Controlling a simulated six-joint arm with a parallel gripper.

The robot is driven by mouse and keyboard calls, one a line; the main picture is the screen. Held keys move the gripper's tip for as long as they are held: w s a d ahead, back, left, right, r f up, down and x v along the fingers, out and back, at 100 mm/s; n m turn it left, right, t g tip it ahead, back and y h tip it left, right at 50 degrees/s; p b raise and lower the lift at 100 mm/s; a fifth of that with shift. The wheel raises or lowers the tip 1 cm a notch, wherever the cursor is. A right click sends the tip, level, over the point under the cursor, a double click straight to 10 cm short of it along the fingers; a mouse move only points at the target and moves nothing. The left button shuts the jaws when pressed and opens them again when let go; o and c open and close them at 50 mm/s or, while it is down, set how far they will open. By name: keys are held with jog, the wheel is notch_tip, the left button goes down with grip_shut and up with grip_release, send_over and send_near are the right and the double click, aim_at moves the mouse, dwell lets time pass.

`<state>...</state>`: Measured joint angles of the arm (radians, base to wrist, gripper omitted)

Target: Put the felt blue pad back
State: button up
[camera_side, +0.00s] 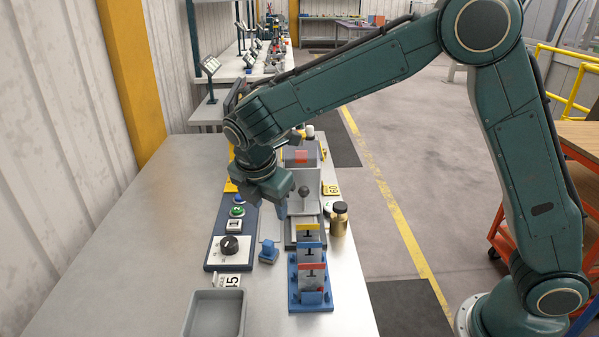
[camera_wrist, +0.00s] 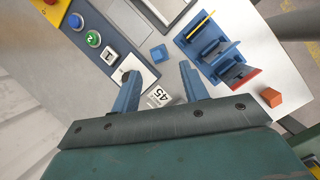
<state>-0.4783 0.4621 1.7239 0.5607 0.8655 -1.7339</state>
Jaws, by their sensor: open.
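A small blue block-like piece (camera_side: 268,252), which looks like the blue pad, sits on the metal table between the button panel and the blue rack. In the wrist view the blue piece (camera_wrist: 159,53) shows as a small square lying just beyond my fingertips. Its felt surface cannot be made out. The blue rack (camera_side: 322,306) holds upright plates with yellow and red edges; it also shows in the wrist view (camera_wrist: 190,42). My gripper (camera_side: 268,203) is open and empty above the table, behind the blue piece in the side view.
A button panel (camera_side: 217,256) with a black knob lies left of the blue piece. A tag marked 45 (camera_side: 229,281) and a grey tray (camera_side: 190,318) are nearer the camera. A brown bottle (camera_side: 338,220) stands right of the grey machine. An orange block (camera_wrist: 271,97) shows beyond the rack.

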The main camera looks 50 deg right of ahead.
jog(key=s+d+r+m+t+y, duration=0.2)
jog(key=s+d+r+m, duration=0.85)
jog(key=s, duration=0.25)
jog(key=s+d+m+t+y, duration=0.1)
jog(key=s+m, duration=0.8)
jog(key=s, duration=0.5)
jog(key=shift+s+d+r+m+t, duration=0.15)
jog(key=shift+s+d+m+t, duration=0.1)
jog(key=shift+m+t, duration=0.1)
jog(key=shift+w, duration=0.1)
